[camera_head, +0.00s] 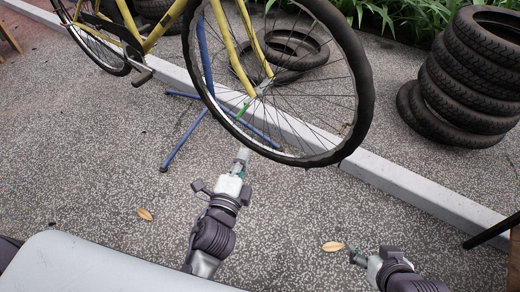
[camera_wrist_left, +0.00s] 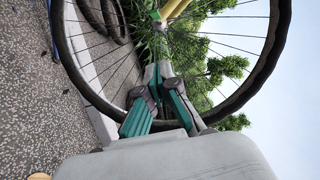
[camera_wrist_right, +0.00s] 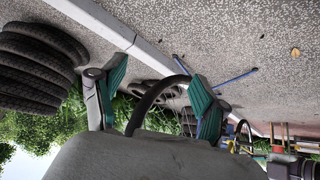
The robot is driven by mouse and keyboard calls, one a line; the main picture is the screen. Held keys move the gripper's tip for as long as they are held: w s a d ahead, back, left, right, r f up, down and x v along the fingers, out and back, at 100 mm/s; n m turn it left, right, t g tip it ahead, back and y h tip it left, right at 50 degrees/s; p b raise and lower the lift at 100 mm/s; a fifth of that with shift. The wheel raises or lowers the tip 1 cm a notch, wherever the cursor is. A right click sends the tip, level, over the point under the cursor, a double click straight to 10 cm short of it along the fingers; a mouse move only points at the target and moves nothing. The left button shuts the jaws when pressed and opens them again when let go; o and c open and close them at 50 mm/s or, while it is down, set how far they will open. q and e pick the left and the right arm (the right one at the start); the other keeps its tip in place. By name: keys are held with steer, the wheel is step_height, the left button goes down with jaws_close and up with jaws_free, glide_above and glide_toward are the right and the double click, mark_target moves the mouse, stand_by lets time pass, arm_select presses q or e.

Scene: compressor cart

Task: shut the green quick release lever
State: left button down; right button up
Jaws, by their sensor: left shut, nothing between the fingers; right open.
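The green quick release lever (camera_head: 241,112) hangs down and left from the front wheel's hub, at the foot of the yellow fork (camera_head: 228,52). My left gripper (camera_head: 242,156) is below the lever in the head view, apart from it, with its fingers pointing up toward the wheel. My right gripper (camera_head: 352,256) is low at the right, far from the lever. In the right wrist view it (camera_wrist_right: 160,80) is open and empty.
The bicycle's front wheel (camera_head: 362,95) stands just beyond my left gripper. A blue stand (camera_head: 184,142) is under the bicycle. A pale kerb (camera_head: 405,183) crosses behind. Stacked tyres (camera_head: 470,85) are at the right. The speckled ground around both grippers is mostly clear, with two leaves.

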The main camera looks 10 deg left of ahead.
arm_select(q)
steer(key=shift+w+d+r, duration=0.15)
arm_select(e)
steer(key=shift+r, duration=0.1)
steer(key=shift+w, duration=0.1)
arm_select(q)
steer(key=w+a, duration=0.3)
steer(key=w, duration=0.8)
steer(key=shift+a, duration=0.35)
arm_select(e)
steer(key=shift+w+a+r+t, duration=0.2)
steer(key=shift+w+r+t, duration=0.15)
steer(key=shift+w, duration=0.2)
steer(key=shift+w+a+r+t, duration=0.15)
steer(key=shift+w+r+t, duration=0.15)
steer(key=shift+w, duration=0.2)
steer(key=shift+s, duration=0.1)
